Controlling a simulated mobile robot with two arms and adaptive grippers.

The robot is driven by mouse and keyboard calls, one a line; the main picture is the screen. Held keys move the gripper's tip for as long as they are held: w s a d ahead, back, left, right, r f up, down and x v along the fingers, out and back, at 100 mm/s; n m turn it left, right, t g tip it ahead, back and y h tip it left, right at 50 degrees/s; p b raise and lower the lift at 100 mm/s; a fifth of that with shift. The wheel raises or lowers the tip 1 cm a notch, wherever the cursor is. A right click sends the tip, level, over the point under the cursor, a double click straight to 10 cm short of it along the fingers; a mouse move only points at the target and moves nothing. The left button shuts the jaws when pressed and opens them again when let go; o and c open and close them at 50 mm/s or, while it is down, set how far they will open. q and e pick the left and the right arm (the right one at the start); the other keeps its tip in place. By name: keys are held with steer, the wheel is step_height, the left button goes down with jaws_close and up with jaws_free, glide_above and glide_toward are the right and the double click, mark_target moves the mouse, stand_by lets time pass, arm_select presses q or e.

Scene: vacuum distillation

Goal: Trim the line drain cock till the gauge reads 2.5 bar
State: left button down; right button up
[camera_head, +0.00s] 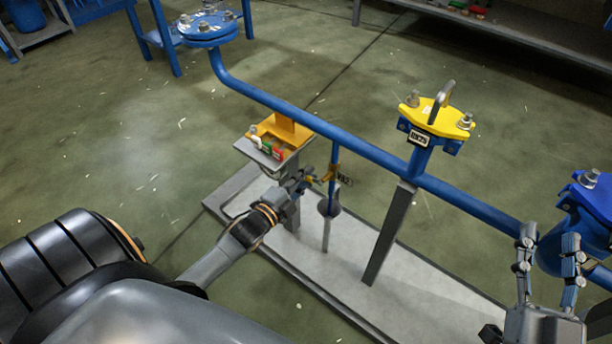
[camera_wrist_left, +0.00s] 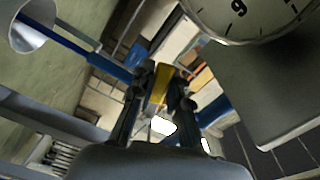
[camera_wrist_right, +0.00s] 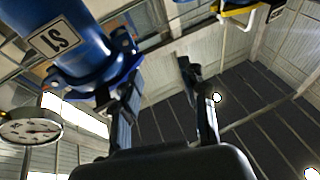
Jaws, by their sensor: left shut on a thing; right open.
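The line drain cock has a small yellow lever (camera_head: 329,174) and hangs under the blue pipe (camera_head: 372,152). My left gripper (camera_head: 307,183) is at this cock. In the left wrist view the yellow lever (camera_wrist_left: 161,84) stands between its fingers, and the gripper is shut on it. A gauge dial (camera_wrist_left: 255,14) is cut off at the top right there. A digit 9 shows, but I cannot read its pointer. A round gauge (camera_wrist_right: 30,130) at the left of the right wrist view is too small to read. My right gripper (camera_head: 548,248) is open and empty by the right-hand blue fitting.
A yellow clamped fitting (camera_head: 437,117) with a loop handle sits on the pipe. A small shelf (camera_head: 262,159) with coloured items is behind my left gripper. A blue fitting tagged S1 (camera_wrist_right: 75,50) is close to my right fingers.

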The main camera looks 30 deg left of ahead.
arm_select(q)
steer(key=shift+a+r+m+p, duration=0.1)
steer(key=shift+r+m+p, duration=0.15)
steer(key=shift+m+p, duration=0.4)
arm_select(e)
step_height(320, 180, down, 6)
steer(key=g+h, duration=0.1)
steer(key=g, duration=0.2)
steer(key=shift+w+d+g, duration=0.25)
steer(key=shift+d+g, duration=0.15)
arm_select(q)
steer(key=c, duration=1.3)
jaws_free()
steer(key=shift+s, duration=0.1)
steer(key=s, duration=0.8)
steer(key=s+a, duration=0.1)
steer(key=s, duration=0.2)
steer(key=shift+s, duration=0.4)
